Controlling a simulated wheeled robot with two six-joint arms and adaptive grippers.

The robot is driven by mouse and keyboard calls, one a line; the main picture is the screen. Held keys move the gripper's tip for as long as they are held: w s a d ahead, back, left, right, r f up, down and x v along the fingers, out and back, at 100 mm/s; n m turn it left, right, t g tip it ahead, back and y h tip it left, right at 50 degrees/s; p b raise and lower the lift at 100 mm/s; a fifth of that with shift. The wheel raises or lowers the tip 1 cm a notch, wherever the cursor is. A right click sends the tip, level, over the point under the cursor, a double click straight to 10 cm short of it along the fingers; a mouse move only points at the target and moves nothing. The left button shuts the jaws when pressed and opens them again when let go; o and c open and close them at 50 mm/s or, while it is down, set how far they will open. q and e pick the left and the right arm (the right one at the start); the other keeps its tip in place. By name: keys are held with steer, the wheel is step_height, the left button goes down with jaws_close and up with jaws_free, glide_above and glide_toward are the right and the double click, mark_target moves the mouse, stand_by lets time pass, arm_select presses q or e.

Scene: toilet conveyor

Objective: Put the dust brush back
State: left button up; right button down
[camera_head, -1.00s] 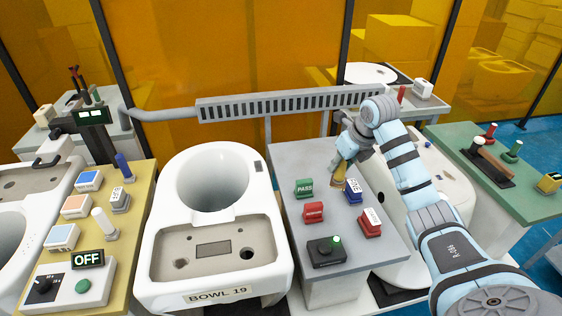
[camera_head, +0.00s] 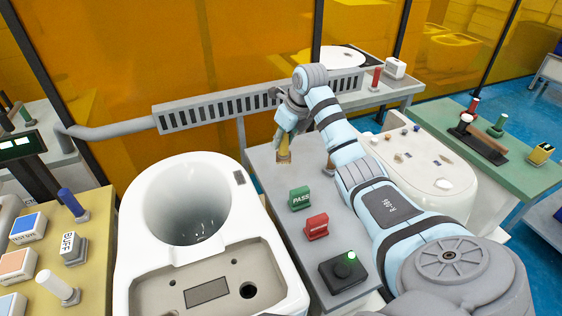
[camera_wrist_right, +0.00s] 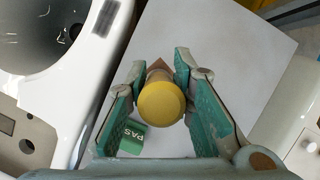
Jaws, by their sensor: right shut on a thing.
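The dust brush (camera_head: 284,157) hangs bristles down from my right gripper (camera_head: 287,128), above the back of the grey table (camera_head: 262,160). In the right wrist view, its round yellow handle end (camera_wrist_right: 162,103) sits between the two green fingers (camera_wrist_right: 155,100), which are shut on it. The brush's lower part is mostly hidden behind the handle there. I cannot tell whether the bristle tips touch the table. My left gripper is not in view.
A green PASS block (camera_head: 300,198), a red block (camera_head: 316,227) and a black button box (camera_head: 342,271) stand on the grey table. The white toilet bowl (camera_head: 133,240) is left of it. A bowl with debris (camera_head: 440,180) and a green table (camera_head: 540,176) are right.

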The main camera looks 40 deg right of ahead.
mark_target(280, 157)
steer(key=x, duration=0.2)
steer(key=s+x, duration=0.1)
steer(key=x, duration=0.3)
steer(key=shift+f, duration=0.7)
steer(key=shift+s+d+f, duration=0.1)
steer(key=shift+s+f, duration=0.05)
steer(key=shift+f, duration=0.05)
steer(key=shift+s+r, duration=0.1)
steer(key=shift+s, duration=0.05)
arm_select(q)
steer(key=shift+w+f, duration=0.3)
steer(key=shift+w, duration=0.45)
arm_select(e)
steer(key=c, duration=1.4)
jaws_free()
steer(key=v, duration=1.2)
steer(key=shift+p, duration=0.4)
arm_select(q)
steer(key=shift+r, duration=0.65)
